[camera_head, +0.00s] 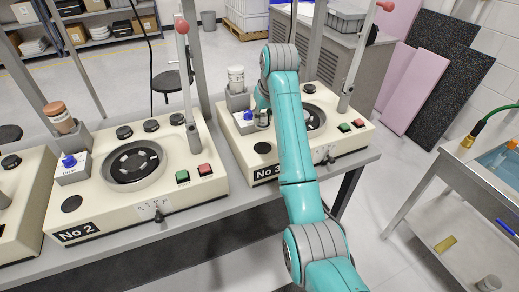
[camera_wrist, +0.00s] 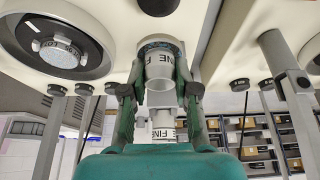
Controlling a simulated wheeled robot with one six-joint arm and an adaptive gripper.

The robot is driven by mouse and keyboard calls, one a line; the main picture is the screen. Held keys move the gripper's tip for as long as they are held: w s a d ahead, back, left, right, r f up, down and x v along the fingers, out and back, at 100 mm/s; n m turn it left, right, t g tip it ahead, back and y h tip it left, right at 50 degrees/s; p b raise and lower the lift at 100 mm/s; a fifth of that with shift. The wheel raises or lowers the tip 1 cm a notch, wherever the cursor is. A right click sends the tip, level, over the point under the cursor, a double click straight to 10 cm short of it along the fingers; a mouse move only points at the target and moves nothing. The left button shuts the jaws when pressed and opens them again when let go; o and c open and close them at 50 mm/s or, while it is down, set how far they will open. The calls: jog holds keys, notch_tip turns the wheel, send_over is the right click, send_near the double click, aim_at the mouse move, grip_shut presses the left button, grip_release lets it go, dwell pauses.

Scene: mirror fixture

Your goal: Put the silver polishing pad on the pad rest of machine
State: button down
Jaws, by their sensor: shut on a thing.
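My gripper (camera_wrist: 160,92) is shut on a silver-grey cylinder, which looks like the silver polishing pad (camera_wrist: 159,68). The cylinder has a "FINE" label and a bluish speckled rim at its upper end in the wrist view. My gripper (camera_head: 262,118) is over the left part of machine No 3 (camera_head: 335,146), where the arm and fingers hide most of the held piece. A white labelled cylinder (camera_head: 236,78) stands on a grey block (camera_head: 238,100) behind the gripper. It also shows beyond the fingers in the wrist view (camera_wrist: 163,125). I cannot tell whether the held piece touches the machine.
A blue-topped dropper (camera_head: 247,117) is close to the gripper's left. Machine No 2 (camera_head: 205,190) stands left, with a copper-topped cylinder (camera_head: 62,122) on it. Upright lever posts (camera_head: 189,90) rise from the machines. A metal bench (camera_head: 450,168) is at right.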

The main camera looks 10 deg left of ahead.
aim_at(266, 129)
notch_tip(266, 129, down, 9)
jog(key=shift+f, duration=0.15)
dwell(0.4)
jog(key=shift+f, duration=0.15)
jog(key=c, duration=0.9)
grip_release()
jog(key=shift+o, duration=0.2)
jog(key=v, duration=1.2)
